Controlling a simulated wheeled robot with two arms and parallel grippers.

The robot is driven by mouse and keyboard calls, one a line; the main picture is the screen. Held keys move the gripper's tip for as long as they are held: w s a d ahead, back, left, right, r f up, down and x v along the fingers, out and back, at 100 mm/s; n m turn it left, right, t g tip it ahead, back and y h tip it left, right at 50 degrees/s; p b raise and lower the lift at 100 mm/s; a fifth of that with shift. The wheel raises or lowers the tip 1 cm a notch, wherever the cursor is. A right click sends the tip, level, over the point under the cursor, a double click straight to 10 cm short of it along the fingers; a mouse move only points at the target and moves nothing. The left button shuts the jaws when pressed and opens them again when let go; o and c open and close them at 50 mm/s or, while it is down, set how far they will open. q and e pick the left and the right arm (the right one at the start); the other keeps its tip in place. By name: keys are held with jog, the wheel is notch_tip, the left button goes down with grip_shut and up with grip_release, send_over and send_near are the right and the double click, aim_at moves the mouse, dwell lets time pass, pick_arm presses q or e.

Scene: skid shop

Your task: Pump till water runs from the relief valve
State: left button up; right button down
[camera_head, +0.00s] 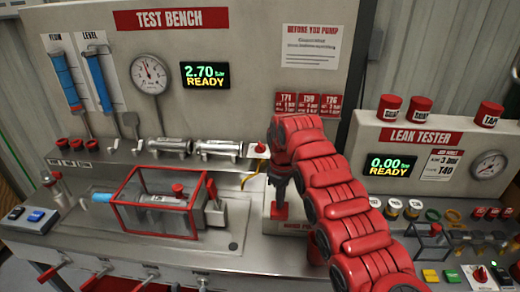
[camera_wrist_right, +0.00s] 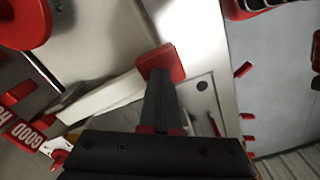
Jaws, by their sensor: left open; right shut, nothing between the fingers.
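My right gripper (camera_head: 280,190) hangs below the red arm, above a pale box with a partly hidden red label (camera_head: 290,226) at the bench middle. It is shut and empty. In the right wrist view its dark fingers (camera_wrist_right: 160,98) reach a red block (camera_wrist_right: 160,63); whether that is their tip or a handle, I cannot tell. A red-framed guard (camera_head: 112,212) encloses a grey metal body with a red cap (camera_head: 178,188). I cannot tell which part is the relief valve, and no running water is visible. The bench display (camera_head: 205,75) reads 2.70 and READY. My left gripper is out of view.
A dial gauge (camera_head: 149,74) and two blue tubes are on the back panel. Metal cylinders (camera_head: 220,147) lie on the shelf. The leak tester (camera_head: 432,139) stands at right, its display showing 0.00 READY. Red-handled valves line the front edge. My red arm hides the bench's right part.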

jog(key=shift+f, duration=0.1)
jog(key=shift+r+p, duration=0.95)
jog(key=shift+r, duration=0.6)
jog(key=shift+r+p, duration=1.05)
jog(key=shift+r, duration=0.4)
jog(key=shift+f, duration=0.1)
jog(key=shift+f+b, duration=2.3)
jog(key=shift+f, duration=0.8)
jog(key=shift+r+p, duration=2.2)
jog(key=shift+r, duration=1.05)
jog(key=shift+f, duration=0.2)
